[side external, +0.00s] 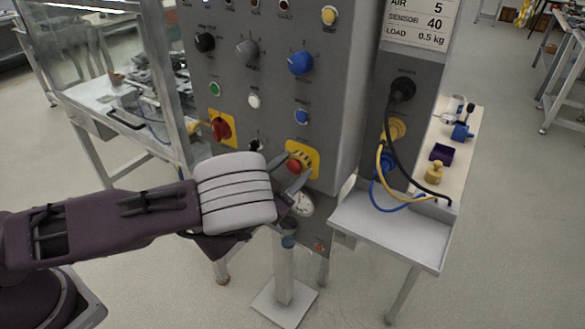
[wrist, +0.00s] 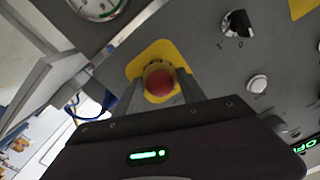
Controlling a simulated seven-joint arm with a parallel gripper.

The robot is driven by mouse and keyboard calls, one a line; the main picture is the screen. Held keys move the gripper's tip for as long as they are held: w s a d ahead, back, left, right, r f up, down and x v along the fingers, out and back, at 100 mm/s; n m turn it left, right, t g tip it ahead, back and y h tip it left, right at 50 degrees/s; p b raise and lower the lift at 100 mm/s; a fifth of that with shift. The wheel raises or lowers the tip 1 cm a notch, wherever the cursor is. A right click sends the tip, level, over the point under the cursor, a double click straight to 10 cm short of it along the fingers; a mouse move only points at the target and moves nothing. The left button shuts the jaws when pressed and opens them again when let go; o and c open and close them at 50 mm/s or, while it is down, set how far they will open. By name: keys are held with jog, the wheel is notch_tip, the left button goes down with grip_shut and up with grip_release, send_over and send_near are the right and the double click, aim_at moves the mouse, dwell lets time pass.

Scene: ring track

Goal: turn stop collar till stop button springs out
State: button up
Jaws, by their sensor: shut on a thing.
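The red stop button (side external: 294,166) sits on a yellow plate (side external: 315,172) low on the grey panel, with the stop collar (side external: 305,160) around it. In the wrist view the round red button (wrist: 160,83) is in the middle, in front of the yellow plate (wrist: 149,57). My gripper (side external: 292,174) reaches the collar from the front. In the wrist view my gripper (wrist: 158,88) has one finger on each side of the button, shut on the collar. The fingers and button hide much of the collar. I cannot tell how far out the button stands.
A red switch (side external: 221,128) on another yellow plate is to the left. A blue knob (side external: 301,63) and several small buttons are above. A side shelf (side external: 385,232) with cables stands at the right.

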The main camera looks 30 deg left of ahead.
jog(key=m, duration=0.3)
jog(key=shift+f, duration=0.1)
jog(key=shift+m, duration=2.1)
jog(key=o, duration=1.4)
jog(key=s, duration=0.7)
